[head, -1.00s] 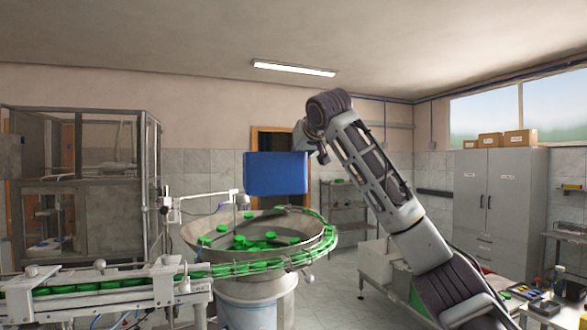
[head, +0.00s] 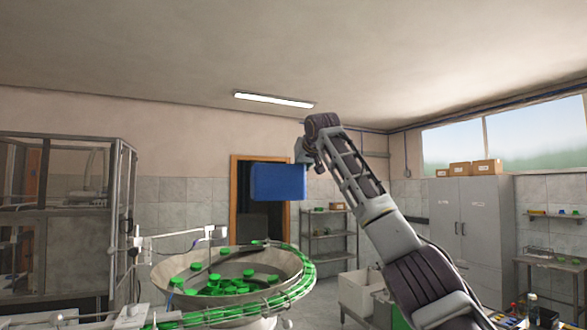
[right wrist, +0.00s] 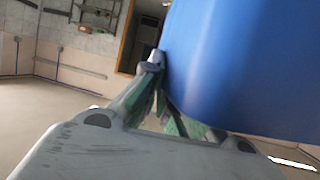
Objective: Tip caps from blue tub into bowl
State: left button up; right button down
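The blue tub (head: 278,182) is held up in the air, above and a little to the right of the feeder bowl (head: 167,277). It looks close to level, and its inside is hidden. Green caps (head: 228,285) lie in the bowl. My right gripper (head: 306,168) is at the tub's right side; in the right wrist view its fingers (right wrist: 160,75) meet the tub wall (right wrist: 240,60), which fills the upper right. The gripper is shut on the tub. My left gripper is in neither view.
A rail with green caps (head: 290,292) curves around the bowl's right side. A glazed frame cabinet (head: 60,220) stands at left. Behind are a doorway, a shelf rack (head: 330,240) and grey lockers (head: 470,225). A white bin (head: 357,294) stands below my right arm.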

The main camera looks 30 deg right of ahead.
jog(key=w+d+f+p, duration=0.1)
jog(key=w+d+f, duration=0.2)
jog(key=w+d, duration=0.15)
notch_tip(320, 180, down, 18)
jog(key=w+d+n+y, duration=0.3)
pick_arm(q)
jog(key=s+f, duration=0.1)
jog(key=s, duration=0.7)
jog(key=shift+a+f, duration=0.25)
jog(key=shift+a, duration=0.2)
pick_arm(e)
jog(key=s+a+f+n+g+y, duration=0.5)
jog(key=s+a+f+n+y, duration=0.1)
jog(key=n+y, duration=0.4)
jog(key=shift+s+a+f+n+y, duration=0.2)
jog(key=shift+s+a+n+y, duration=0.15)
jog(key=shift+a+y, duration=0.35)
jog(key=shift+a+g, duration=0.15)
jog(key=shift+g, duration=0.25)
